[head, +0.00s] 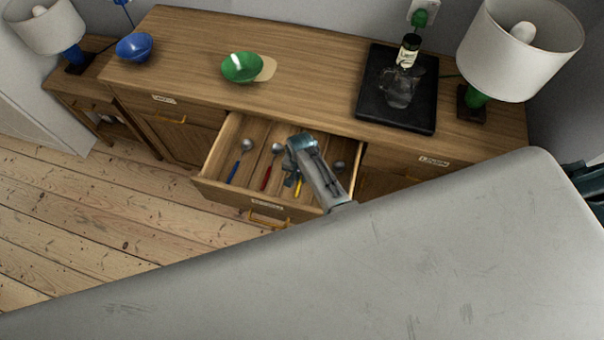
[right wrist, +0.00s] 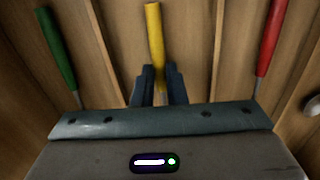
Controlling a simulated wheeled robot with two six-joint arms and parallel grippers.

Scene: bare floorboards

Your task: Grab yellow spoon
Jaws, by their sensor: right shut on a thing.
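The yellow spoon lies in the open drawer; its yellow handle (head: 299,187) shows partly beside my right gripper (head: 292,180) in the head view. In the right wrist view, the yellow handle (right wrist: 154,38) runs between the two dark fingers of the right gripper (right wrist: 160,72), which are shut on it. The spoon's bowl is hidden by the gripper. My left gripper is not in view.
The drawer (head: 231,189) has wooden dividers. A blue-handled spoon (head: 234,170) and a red-handled spoon (head: 266,177) lie left of the gripper. A green handle (right wrist: 56,50) shows in the wrist view. Bowls, a black tray (head: 367,103) and a lamp (head: 521,50) stand on top.

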